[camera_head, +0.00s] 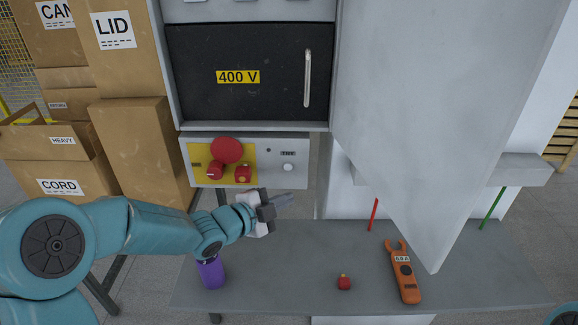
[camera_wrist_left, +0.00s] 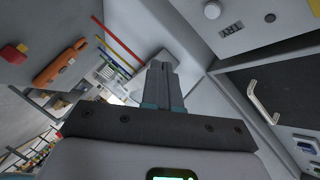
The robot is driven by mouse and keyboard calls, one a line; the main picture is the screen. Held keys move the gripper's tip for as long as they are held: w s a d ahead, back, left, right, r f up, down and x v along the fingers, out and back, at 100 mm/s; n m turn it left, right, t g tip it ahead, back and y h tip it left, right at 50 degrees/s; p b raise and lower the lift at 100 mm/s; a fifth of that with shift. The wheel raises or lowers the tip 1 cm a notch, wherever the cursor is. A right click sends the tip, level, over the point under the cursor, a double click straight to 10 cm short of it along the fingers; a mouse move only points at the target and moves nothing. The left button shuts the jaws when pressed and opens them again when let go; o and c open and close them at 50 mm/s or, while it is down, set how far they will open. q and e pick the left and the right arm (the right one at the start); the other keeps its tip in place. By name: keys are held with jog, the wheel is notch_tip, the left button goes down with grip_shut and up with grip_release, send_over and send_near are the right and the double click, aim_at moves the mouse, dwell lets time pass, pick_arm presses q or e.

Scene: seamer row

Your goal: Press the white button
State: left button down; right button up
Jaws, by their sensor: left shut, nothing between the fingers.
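The white button (camera_head: 288,167) is a small round knob on the right part of the grey control panel (camera_head: 275,178), under a small label. In the left wrist view the white button (camera_wrist_left: 212,10) shows near the top edge, beside a label. My left gripper (camera_head: 290,199) is shut and empty, just below the panel and under the button, apart from it. In the left wrist view its closed fingers (camera_wrist_left: 161,72) point away toward a grey surface, with the button up and to the right. My right gripper is not in view.
A red mushroom button (camera_head: 227,150) and smaller red parts sit left on the panel. Above is a black 400 V door (camera_head: 240,75) with a handle. A grey open door (camera_head: 440,100) hangs right. The shelf holds a purple container (camera_head: 210,273) and an orange meter (camera_head: 405,275).

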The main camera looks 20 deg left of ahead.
aim_at(288, 167)
pick_arm(q)
jog(key=shift+s, duration=0.1)
jog(key=w+a+p, duration=0.2)
jog(key=w+p, duration=0.3)
jog(key=w, duration=0.3)
jog(key=shift+w+a+p, duration=0.2)
jog(key=shift+p, duration=0.1)
jog(key=shift+w, duration=0.1)
dwell(1.8)
jog(key=shift+w+a, duration=0.1)
jog(key=shift+w, duration=0.25)
